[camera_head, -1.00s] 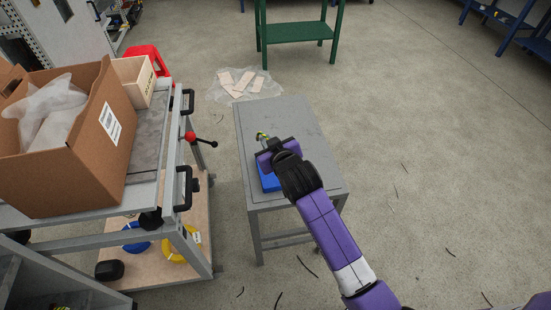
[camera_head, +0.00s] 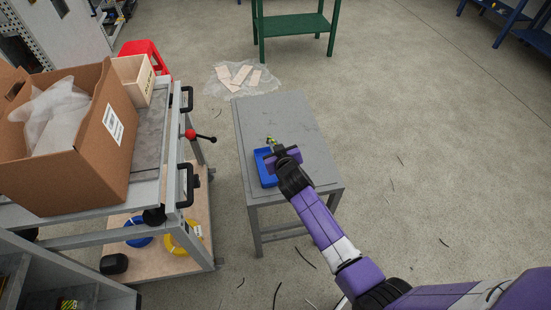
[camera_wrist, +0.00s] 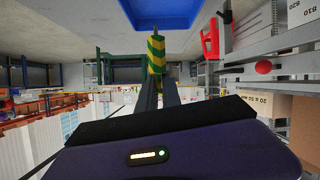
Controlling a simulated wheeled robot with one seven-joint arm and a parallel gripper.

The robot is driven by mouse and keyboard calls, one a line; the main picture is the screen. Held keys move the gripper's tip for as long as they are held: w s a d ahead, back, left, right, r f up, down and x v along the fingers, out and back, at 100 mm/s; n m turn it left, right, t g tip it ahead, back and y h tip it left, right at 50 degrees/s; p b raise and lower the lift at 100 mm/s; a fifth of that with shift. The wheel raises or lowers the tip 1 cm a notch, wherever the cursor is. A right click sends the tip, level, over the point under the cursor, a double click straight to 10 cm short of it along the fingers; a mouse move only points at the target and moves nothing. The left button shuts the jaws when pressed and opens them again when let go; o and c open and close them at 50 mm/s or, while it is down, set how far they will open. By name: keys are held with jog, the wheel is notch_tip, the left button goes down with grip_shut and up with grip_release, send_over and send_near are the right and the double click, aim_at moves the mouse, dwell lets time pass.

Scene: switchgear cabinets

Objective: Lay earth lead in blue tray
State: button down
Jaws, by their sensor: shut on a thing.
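The earth lead (camera_wrist: 156,54), a short green-and-yellow striped piece, is held upright between my finger tips in the wrist view. In the head view the lead (camera_head: 271,140) shows small and partly hidden at the far end of my gripper (camera_head: 277,150). My gripper, also in the wrist view (camera_wrist: 158,88), is shut on it. The blue tray (camera_head: 262,172) lies on the grey table (camera_head: 305,140), just left of and below my gripper in the head view, partly covered by it. The blue tray also shows at the top of the wrist view (camera_wrist: 150,22). The lead appears outside the tray walls.
A grey trolley (camera_head: 150,150) with an open cardboard box (camera_head: 105,150) stands left; its red-knobbed lever (camera_head: 191,134) sticks out toward the table. A green stand (camera_head: 295,25) is at the back. Plastic sheet with pale pieces (camera_head: 240,77) lies on the floor. The table's right half is clear.

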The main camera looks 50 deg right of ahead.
jog(key=shift+f+b, duration=0.9)
jog(key=shift+f, duration=2.15)
jog(key=shift+f, duration=0.15)
jog(key=c, duration=1.5)
grip_release()
